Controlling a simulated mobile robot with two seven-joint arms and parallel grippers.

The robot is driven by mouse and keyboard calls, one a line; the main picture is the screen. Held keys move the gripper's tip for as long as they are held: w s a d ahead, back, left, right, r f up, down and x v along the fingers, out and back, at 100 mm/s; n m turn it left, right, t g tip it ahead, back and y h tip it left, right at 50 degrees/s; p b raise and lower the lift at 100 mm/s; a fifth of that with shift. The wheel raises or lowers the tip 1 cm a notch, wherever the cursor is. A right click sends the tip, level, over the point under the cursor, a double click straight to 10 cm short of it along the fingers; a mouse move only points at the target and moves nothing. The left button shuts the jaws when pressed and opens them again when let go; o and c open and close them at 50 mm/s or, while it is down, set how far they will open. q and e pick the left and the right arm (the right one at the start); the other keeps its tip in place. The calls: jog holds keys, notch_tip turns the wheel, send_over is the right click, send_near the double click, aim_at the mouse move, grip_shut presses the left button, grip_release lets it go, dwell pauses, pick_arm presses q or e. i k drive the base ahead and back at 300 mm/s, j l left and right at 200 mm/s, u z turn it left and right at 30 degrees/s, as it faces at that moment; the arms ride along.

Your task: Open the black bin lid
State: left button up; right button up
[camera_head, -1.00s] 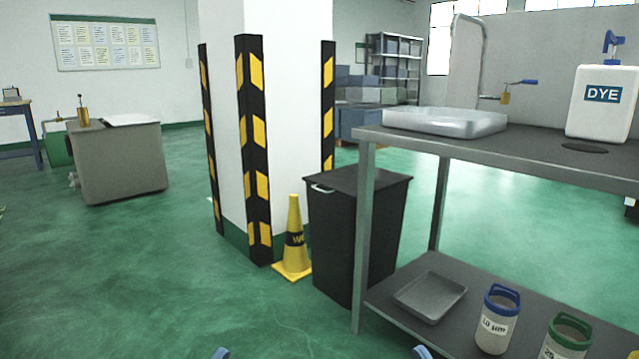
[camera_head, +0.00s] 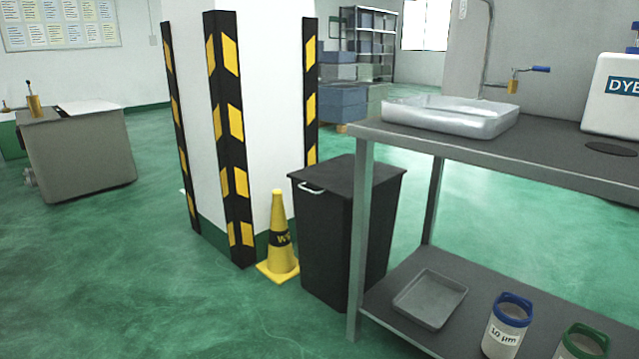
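The black bin (camera_head: 328,250) stands on the green floor between the yellow cone and the metal table. Its flat black lid (camera_head: 350,174) is closed on top. A light handle (camera_head: 312,188) sits at the lid's front left edge. The table's front leg hides part of the bin's right side. Neither of my grippers shows in the head view now.
A yellow cone (camera_head: 278,240) stands just left of the bin, beside a white pillar (camera_head: 268,120) with striped guards. The metal table (camera_head: 470,152) at right bears a clear tray (camera_head: 450,116) and a dye bottle (camera_head: 612,95). The floor in front of the bin is free.

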aim_at(333, 177)
jog(key=i+j+z, duration=0.45)
jog(key=i+j, duration=0.4)
jog(key=i+j+z, duration=0.15)
jog(key=i, duration=0.3)
jog(key=i+j+z, duration=0.15)
jog(key=i+j, duration=0.3)
